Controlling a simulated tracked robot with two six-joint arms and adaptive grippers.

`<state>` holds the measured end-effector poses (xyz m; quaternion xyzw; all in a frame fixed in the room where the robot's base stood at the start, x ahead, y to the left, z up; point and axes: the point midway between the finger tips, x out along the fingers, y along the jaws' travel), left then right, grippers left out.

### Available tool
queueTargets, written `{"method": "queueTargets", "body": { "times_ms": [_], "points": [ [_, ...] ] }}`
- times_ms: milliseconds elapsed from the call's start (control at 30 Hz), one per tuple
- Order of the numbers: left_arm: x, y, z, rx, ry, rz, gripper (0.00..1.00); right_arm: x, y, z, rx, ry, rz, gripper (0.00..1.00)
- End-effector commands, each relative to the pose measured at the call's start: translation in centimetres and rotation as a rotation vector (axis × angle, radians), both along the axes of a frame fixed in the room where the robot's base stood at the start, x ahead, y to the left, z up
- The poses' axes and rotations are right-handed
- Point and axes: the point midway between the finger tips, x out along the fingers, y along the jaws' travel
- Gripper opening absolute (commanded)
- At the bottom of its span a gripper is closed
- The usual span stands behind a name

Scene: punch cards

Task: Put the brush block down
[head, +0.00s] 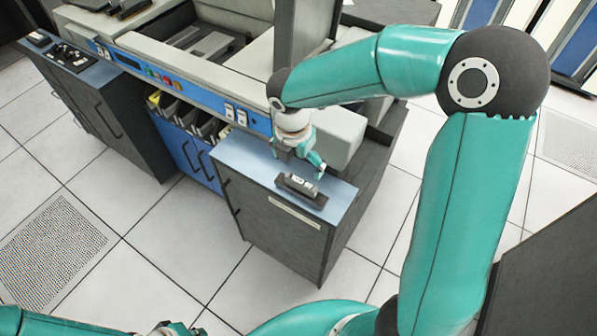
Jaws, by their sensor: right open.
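The brush block (299,184) appears as a small grey and black block. It lies on a dark, flat rest on the blue top (252,165) of a grey cabinet, near its front edge. My right gripper (318,170) reaches down from the right arm, just behind and above the block. It is open, and a teal finger shows close to the block's right end. I cannot tell whether a finger touches the block. Part of my left arm shows at the bottom left edge, cut off by the frame, and the state of its gripper is unclear.
A large grey machine with a blue button panel (185,88) stands behind and left of the cabinet. Dark bins (188,118) sit below the panel. A light grey machine housing (340,135) stands close behind my right gripper. The blue top left of the block is clear.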

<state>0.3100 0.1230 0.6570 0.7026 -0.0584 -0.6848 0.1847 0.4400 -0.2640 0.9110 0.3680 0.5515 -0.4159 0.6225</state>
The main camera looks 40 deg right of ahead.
Motion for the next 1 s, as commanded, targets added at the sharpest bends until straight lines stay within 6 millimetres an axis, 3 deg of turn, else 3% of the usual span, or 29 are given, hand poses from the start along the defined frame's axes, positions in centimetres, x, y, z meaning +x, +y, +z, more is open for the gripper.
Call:
{"method": "queueTargets", "body": {
  "times_ms": [133,233,367,433,600,700,833,1000],
  "points": [
    [0.0,0.0,0.1,0.000,0.000,0.000,0.00,-0.1,0.3,1.2,0.006,0.000,-0.008,1.00],
    [0.0,0.0,0.1,0.000,0.000,0.000,0.00,-0.2,1.4,-0.3,0.044,0.007,-0.069,1.00],
    [0.0,0.0,0.1,0.000,0.000,0.000,0.00,-1.1,4.6,-5.8,0.164,0.034,-0.303,1.00],
    [0.0,0.0,0.1,0.000,0.000,0.000,0.00,-2.2,7.0,-9.6,0.248,0.064,-0.515,1.00],
    [0.0,0.0,0.1,0.000,0.000,0.000,0.00,-6.6,11.9,-18.1,0.391,0.174,-1.184,1.00],
    [0.0,0.0,0.1,0.000,0.000,0.000,0.00,-9.2,13.3,-21.6,0.405,0.223,-1.568,1.00],
    [0.0,0.0,0.1,0.000,0.000,0.000,0.00,-11.9,13.9,-24.2,0.388,0.249,-1.931,1.00],
    [0.0,0.0,0.1,0.000,0.000,0.000,0.00,-13.2,14.2,-25.3,0.371,0.244,-2.131,1.00]
  ]
}}
